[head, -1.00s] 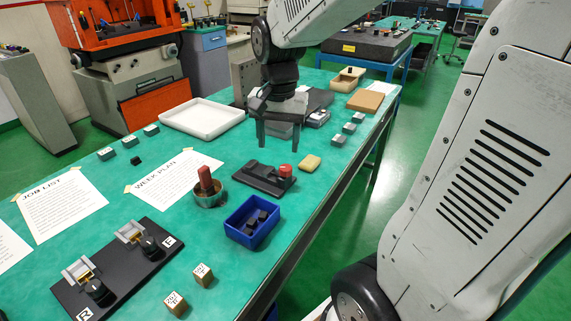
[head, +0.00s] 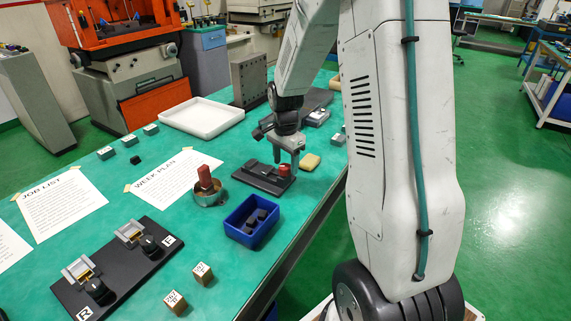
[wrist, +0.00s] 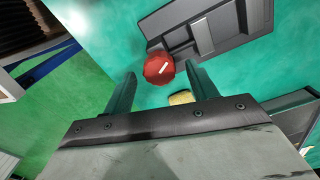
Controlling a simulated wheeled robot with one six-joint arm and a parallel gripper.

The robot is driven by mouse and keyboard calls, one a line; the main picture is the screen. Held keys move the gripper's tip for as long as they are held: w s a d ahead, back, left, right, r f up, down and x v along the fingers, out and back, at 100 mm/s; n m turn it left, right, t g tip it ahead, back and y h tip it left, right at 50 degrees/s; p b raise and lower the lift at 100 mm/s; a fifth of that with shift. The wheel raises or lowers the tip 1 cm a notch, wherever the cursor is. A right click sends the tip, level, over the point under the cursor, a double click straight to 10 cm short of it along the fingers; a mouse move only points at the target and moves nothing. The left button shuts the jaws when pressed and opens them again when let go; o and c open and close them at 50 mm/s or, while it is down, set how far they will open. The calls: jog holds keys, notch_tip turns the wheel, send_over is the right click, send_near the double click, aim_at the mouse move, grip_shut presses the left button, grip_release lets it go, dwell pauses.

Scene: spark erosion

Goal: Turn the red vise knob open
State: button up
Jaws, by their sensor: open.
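The red vise knob (head: 284,170) sits at the right end of the small black vise (head: 258,180) on the green bench. In the wrist view the round red knob (wrist: 158,70) carries a white line on its face, which slants in the picture. The vise (wrist: 205,35) lies behind the knob there. My gripper (head: 285,163) is open and points down at the knob. In the wrist view my gripper (wrist: 160,72) has a finger on each side of the knob with gaps visible; whether the tips reach down to its height I cannot tell.
A yellow block (head: 310,161) lies close to the right of the knob. A blue bin (head: 238,226) with dark pieces and a round tin with a red-brown handle (head: 206,184) stand nearer. A white tray (head: 202,117) lies farther back. The bench edge is to the right.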

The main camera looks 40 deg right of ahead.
jog(key=shift+f, duration=0.55)
jog(key=c, duration=1)
